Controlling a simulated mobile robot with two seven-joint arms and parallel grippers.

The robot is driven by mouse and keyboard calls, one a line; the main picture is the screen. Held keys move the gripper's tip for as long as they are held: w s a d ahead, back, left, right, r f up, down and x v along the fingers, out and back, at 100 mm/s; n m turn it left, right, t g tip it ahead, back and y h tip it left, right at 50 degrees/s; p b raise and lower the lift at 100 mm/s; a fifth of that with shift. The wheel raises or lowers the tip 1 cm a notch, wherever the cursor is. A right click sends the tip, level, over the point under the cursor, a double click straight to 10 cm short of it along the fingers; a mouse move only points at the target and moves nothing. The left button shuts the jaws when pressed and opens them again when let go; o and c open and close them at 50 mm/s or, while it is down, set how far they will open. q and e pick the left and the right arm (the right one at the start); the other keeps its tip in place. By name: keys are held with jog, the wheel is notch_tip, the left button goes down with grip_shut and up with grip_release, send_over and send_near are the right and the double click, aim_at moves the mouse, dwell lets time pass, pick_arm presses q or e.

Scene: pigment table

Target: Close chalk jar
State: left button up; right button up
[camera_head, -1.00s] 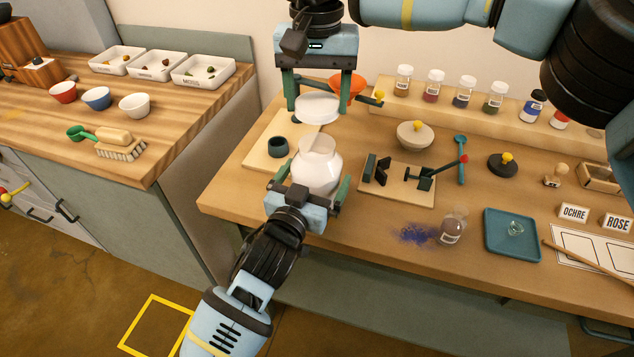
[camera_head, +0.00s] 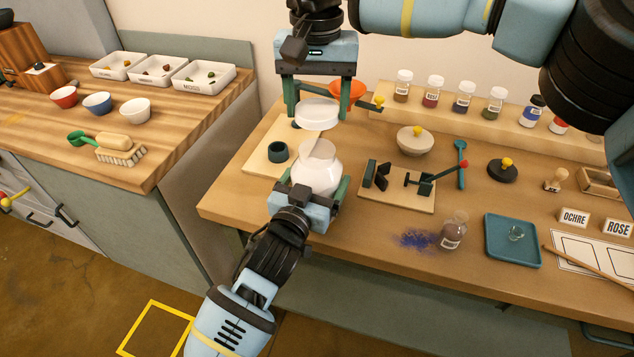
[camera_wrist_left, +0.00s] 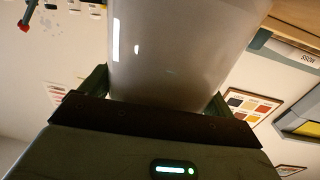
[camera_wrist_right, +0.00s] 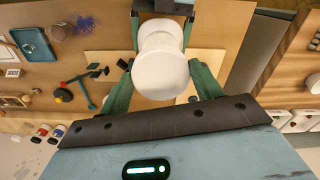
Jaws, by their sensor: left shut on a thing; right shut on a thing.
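The white chalk jar (camera_head: 318,178) is upright near the front left of the table, its mouth uncovered in the head view. My left gripper (camera_head: 315,192) is shut around its body from the front; the jar's wall (camera_wrist_left: 180,50) fills the middle of the left wrist view. The round white lid (camera_head: 318,114) is above and slightly behind the jar mouth, with a visible gap in the head view. My right gripper (camera_head: 316,104) reaches down from above and is shut on the lid. In the right wrist view the lid (camera_wrist_right: 160,74) hides much of the jar.
Behind the lid is an orange funnel (camera_head: 350,90). A small dark green cup (camera_head: 278,152) is left of the jar, and a wooden board with a press (camera_head: 398,196) is right. A glass bottle (camera_head: 453,232) stands by spilled blue powder (camera_head: 414,239).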

aim_at(317, 141)
jog(key=shift+f, duration=2.45)
jog(key=shift+f, duration=0.9)
pick_arm(q)
jog(key=shift+f, duration=0.1)
pick_arm(e)
jog(key=shift+f, duration=0.6)
